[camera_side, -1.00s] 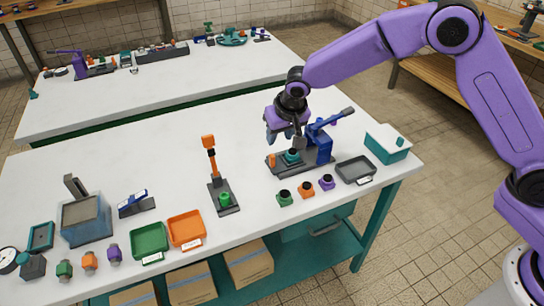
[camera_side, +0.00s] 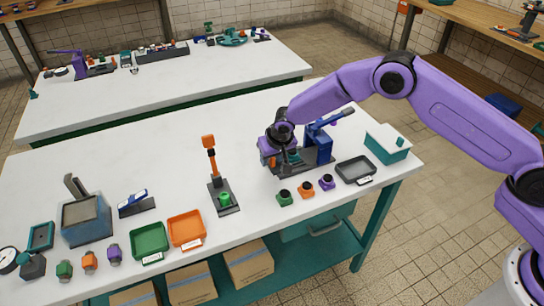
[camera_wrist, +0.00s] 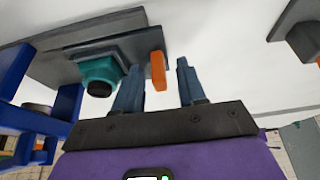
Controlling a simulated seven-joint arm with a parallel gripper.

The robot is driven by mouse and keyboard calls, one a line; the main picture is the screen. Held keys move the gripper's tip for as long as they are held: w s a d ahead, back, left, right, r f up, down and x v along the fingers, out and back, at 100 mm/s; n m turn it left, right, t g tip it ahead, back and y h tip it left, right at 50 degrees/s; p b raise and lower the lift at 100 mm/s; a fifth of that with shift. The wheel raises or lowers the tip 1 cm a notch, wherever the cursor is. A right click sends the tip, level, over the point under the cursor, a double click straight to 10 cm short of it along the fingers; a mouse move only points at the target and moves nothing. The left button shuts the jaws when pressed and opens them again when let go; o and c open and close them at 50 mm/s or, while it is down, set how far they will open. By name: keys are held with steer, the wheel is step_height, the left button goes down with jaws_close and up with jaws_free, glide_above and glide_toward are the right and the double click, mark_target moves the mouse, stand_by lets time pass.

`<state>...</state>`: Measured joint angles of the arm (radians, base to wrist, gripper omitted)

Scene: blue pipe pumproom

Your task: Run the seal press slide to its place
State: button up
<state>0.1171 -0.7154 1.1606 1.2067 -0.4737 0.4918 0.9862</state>
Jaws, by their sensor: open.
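The blue seal press (camera_side: 319,150) stands on a dark base at the right of the bench, with its lever pointing up to the right. In the wrist view its slide (camera_wrist: 78,52) is a grey plate on the dark base. The slide carries a teal round part (camera_wrist: 98,72) with a black centre. An upright orange tab (camera_wrist: 158,70) is at the slide's end. My gripper (camera_wrist: 160,76) is open, and the tab shows between its fingertips. I cannot tell whether a finger touches it.
Green, orange and purple small parts (camera_side: 306,188) stand in front of the press. A grey tray (camera_side: 356,170) and a teal box (camera_side: 388,143) are to its right. A stand with an orange top (camera_side: 209,143) is to the left, with clear bench between.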

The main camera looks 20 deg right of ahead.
jaws_close()
steer(key=shift+d, duration=2.35)
jaws_free()
steer(key=shift+r, duration=0.1)
steer(key=v, duration=1.7)
